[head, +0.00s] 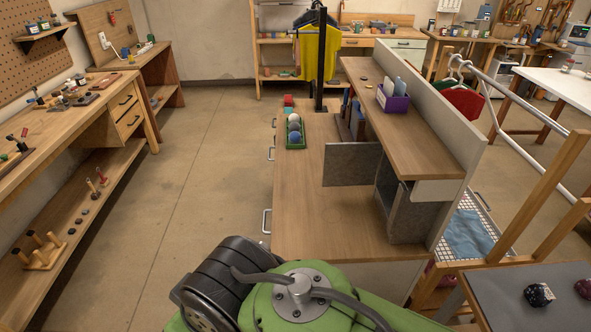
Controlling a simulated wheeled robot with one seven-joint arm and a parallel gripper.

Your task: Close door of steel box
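The steel box (408,218) is a grey metal box on the wooden bench (325,222), under the right part of the raised shelf. Its door (350,165) is a flat grey panel that stands open, sticking out to the left over the bench top. The inside of the box is mostly hidden from this angle. Green and black links of my arm fill the bottom middle of the view, in front of the bench. My gripper does not show.
A green tray (295,133) with balls sits on the bench, left of the door. The raised shelf (425,150) holds a purple bin (392,100). A black post (320,60) stands at the far end. Bench top before the door is clear, and the floor at left is open.

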